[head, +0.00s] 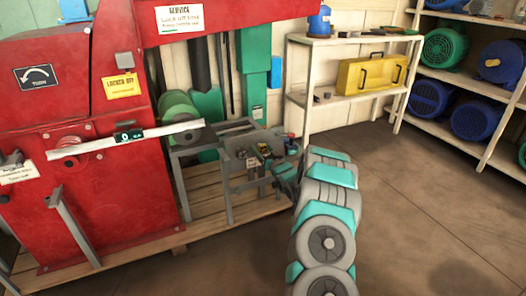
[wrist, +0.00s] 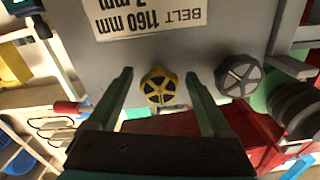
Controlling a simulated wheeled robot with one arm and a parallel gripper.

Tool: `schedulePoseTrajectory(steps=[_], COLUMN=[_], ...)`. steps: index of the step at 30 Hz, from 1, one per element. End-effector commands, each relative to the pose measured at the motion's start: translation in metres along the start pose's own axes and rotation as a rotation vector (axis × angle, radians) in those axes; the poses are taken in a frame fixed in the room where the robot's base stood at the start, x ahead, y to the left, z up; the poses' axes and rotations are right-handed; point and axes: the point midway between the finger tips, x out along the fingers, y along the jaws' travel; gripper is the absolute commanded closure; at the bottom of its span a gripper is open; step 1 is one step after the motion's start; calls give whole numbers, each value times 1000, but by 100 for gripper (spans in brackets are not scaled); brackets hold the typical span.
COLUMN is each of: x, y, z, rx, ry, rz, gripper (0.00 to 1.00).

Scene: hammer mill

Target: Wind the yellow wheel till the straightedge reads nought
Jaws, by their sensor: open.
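My gripper (wrist: 158,73) is open, with one finger on each side of the wheel and a visible gap on both sides. Whether the fingers reach down around the wheel or stop short is unclear. The pale straightedge (head: 125,138) lies across the front of the red mill, tilted up to the right. Its small dark readout (head: 129,136) is too small to read surely.
A dark grey wheel (wrist: 238,77) sits right of the yellow one on the same plate. A belt label (wrist: 150,17) is above. The green pulley (head: 178,109) and red mill (head: 95,200) stand left. A shelf with a yellow toolbox (head: 370,73) stands behind; floor at right is clear.

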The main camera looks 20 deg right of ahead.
Motion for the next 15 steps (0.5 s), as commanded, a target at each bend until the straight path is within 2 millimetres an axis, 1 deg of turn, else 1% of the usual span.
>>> schedulePoseTrajectory(steps=[5,8,11,15], x=[-1,-6,-16,-36], y=[0,1,1,1], z=[0,1,1,0], rx=[0,2,1,2], ry=[0,-2,-1,1], rz=[0,1,1,0], gripper=[17,17,17,17])
